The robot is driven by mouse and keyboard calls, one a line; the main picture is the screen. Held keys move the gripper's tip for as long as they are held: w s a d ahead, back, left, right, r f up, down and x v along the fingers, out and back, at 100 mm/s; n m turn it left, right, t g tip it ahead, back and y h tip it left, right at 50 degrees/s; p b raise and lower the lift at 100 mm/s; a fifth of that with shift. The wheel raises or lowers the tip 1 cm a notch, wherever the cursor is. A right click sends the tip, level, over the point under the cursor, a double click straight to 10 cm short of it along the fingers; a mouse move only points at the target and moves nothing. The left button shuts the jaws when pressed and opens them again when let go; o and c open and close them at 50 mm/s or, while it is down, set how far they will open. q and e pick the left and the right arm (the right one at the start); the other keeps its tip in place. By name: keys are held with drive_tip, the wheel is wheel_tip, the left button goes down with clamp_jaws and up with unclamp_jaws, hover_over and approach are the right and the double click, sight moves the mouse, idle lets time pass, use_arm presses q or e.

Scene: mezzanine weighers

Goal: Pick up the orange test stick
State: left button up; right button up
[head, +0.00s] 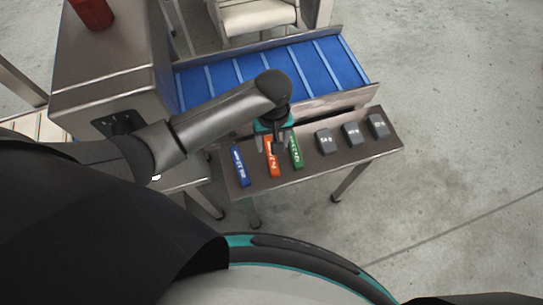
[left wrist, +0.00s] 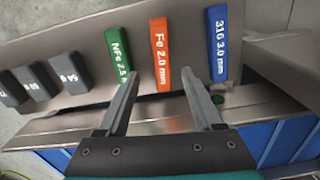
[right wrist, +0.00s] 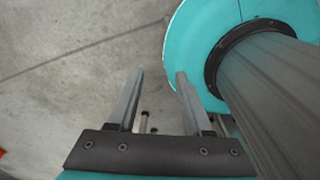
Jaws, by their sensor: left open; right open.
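The orange test stick (head: 273,168), marked "Fe 2.0 mm", lies on a narrow steel shelf between a green stick (head: 295,151) and a blue stick (head: 239,167). My left gripper (head: 272,146) is open over the orange stick's end nearest the conveyor, hiding part of it in the head view. In the left wrist view, the orange stick (left wrist: 159,52) lines up between the open fingers (left wrist: 160,82), with nothing held. The green stick (left wrist: 116,45) and blue stick (left wrist: 217,45) lie outside the fingers. My right gripper (right wrist: 160,75) is open and empty above the floor.
Several dark grey weights (head: 351,132) sit on the right part of the steel shelf (head: 312,163). A blue slatted conveyor (head: 300,68) runs behind it. A steel cabinet (head: 105,70) with a red object (head: 92,13) on top stands at left. Floor at right is clear.

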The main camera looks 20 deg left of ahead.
sight(271, 157)
use_arm(q)
drive_tip(key=shift+f, duration=0.55)
drive_tip(key=f, duration=0.1)
drive_tip(key=f+b, duration=0.1)
drive_tip(key=f, duration=0.1)
drive_tip(key=s+f+b, duration=0.1)
drive_tip(key=f, duration=0.1)
use_arm(e)
drive_tip(key=shift+w+a+f, duration=0.1)
drive_tip(key=shift+w+f, duration=0.3)
drive_tip(key=shift+f, duration=0.2)
drive_tip(key=shift+w+f, duration=0.4)
drive_tip(key=shift+f, duration=0.2)
use_arm(q)
drive_tip(key=shift+c, duration=0.2)
use_arm(e)
drive_tip(key=shift+s, duration=0.1)
use_arm(q)
drive_tip(key=shift+c, duration=0.7)
clamp_jaws()
use_arm(e)
drive_tip(key=shift+s, duration=0.1)
use_arm(q)
drive_tip(key=shift+r, duration=0.1)
